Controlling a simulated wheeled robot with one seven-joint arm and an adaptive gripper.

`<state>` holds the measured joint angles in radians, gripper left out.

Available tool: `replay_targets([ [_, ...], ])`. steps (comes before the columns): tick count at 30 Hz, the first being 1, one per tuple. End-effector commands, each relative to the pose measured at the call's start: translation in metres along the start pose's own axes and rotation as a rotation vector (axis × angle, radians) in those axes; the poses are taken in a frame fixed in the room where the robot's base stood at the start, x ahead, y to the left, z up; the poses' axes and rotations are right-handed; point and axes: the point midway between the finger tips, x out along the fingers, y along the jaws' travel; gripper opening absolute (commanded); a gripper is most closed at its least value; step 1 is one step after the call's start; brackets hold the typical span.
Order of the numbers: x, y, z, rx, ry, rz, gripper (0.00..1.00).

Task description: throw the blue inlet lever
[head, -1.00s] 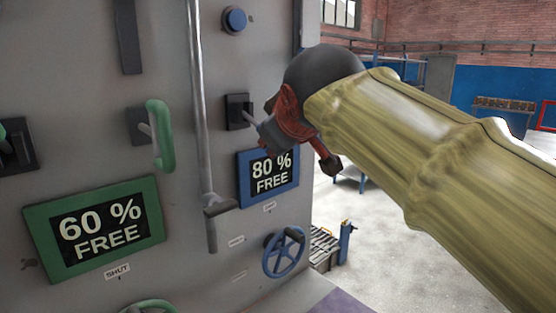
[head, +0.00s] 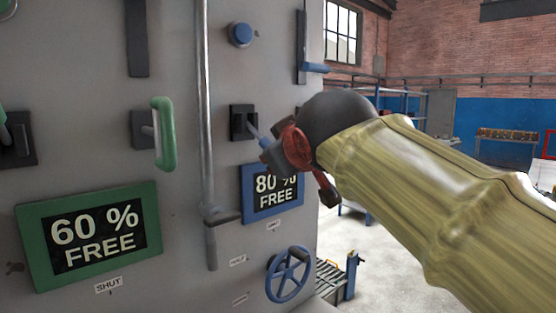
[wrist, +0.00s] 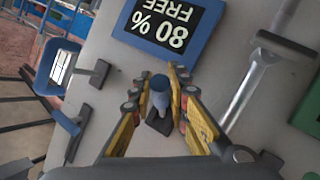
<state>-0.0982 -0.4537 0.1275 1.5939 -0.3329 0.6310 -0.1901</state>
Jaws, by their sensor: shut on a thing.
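The blue-tipped lever (head: 254,133) comes out of a black slotted mount (head: 243,122) on the grey panel, above the blue-framed "80 % FREE" display (head: 272,193). In the head view it slants down and to the right into my gripper (head: 270,152), which hides its end. In the wrist view the lever (wrist: 160,88) stands between the two yellow fingers of my gripper (wrist: 158,80), its round blue tip facing the camera. My gripper is shut on it.
A vertical metal rod (head: 205,110) with a cross handle runs just left of the lever. A green handle (head: 164,134) and green-framed display (head: 90,236) are further left. A blue handwheel (head: 289,274) is below, a blue button (head: 240,34) above. Another blue handle (head: 314,68) sticks out at the panel's right edge.

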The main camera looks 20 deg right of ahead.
Motion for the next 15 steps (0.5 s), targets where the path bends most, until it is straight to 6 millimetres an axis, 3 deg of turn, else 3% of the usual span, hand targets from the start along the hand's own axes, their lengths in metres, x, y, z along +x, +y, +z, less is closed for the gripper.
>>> replay_targets([
  [2, 0.0014, -0.0015, 0.0018, 0.002, -0.004, -0.003, 0.0],
  [3, 0.0015, -0.0015, 0.0019, 0.002, -0.004, -0.003, 0.17],
  [13, 0.0009, -0.001, 0.0011, 0.0, -0.003, -0.002, 0.36],
  [15, 0.0009, -0.0009, 0.001, 0.0, -0.002, -0.002, 0.36],
])
